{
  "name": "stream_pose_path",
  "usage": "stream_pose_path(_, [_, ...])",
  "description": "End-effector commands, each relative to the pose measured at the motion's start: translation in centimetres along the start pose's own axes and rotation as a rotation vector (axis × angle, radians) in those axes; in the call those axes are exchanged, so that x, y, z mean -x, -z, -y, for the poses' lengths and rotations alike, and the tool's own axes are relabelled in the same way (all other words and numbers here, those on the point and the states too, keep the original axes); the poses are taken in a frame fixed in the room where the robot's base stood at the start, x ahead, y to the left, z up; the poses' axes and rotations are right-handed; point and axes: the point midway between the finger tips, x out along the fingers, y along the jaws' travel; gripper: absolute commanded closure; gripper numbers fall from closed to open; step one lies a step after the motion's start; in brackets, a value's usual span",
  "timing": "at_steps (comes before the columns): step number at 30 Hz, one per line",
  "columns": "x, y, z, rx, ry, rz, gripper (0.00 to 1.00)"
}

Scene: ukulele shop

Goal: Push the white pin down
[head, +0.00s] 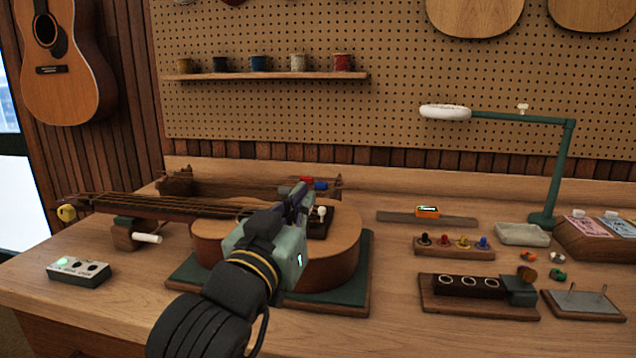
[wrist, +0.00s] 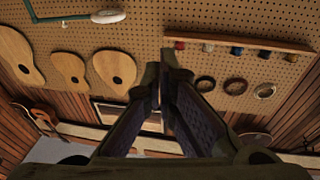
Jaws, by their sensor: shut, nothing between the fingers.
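A ukulele (head: 340,245) lies on a green-topped support on the bench, its neck pointing left. A white pin (head: 321,211) stands up at the dark bridge (head: 319,226) on its body. My gripper (head: 299,190) is over the ukulele's body, with its fingertips just left of and above the white pin in the head view, apart from it as far as I can tell. In the wrist view the fingers (wrist: 164,68) are together and empty. The wrist view looks toward the wall and does not show the pin. My wrist hides part of the ukulele's body.
A block with coloured pegs (head: 454,249), a wooden fixture with rings (head: 468,287) and a green lamp (head: 556,180) stand to the right. A small box with a green light (head: 78,270) sits at the left. A neck rest (head: 131,233) stands under the neck.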

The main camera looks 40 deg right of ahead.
Motion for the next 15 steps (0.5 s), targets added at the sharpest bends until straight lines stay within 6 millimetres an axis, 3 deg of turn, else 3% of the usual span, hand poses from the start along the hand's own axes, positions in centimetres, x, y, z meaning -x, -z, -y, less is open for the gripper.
stream_pose_path(1, [-0.6,0.7,-0.1,0.004,-0.001,0.003,1.00])
stream_pose_path(9, [-5.9,-0.1,-0.1,0.001,-0.001,0.002,1.00])
stream_pose_path(15, [-6.2,-3.0,0.0,0.001,0.001,0.001,1.00])
